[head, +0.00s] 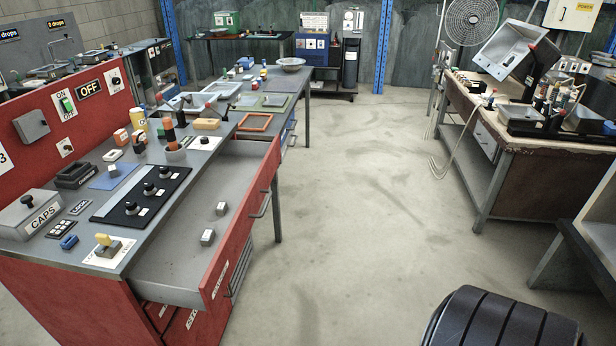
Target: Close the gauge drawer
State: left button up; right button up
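A long red-fronted drawer (246,220) stands pulled out from the left workbench, toward the aisle. Its grey inside is open to view and holds two small grey blocks (207,237), one a little behind the other. A bar handle (262,204) is on its outer face. A white label is near the front's near end, seen too steeply to read. I cannot confirm by label that it is the gauge drawer.
The left bench top (142,215) carries a black knob panel (141,194), a CAPS box (30,214) and trays. More drawer fronts sit below the open drawer. A cluttered wooden bench (484,160) stands at the right. The concrete floor (360,210) between is clear.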

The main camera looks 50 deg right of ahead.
aim_at(175, 271)
jog(key=i+l+z, duration=0.15)
jog(key=z, duration=0.3)
jog(key=i+z, duration=0.65)
jog(key=z, duration=0.25)
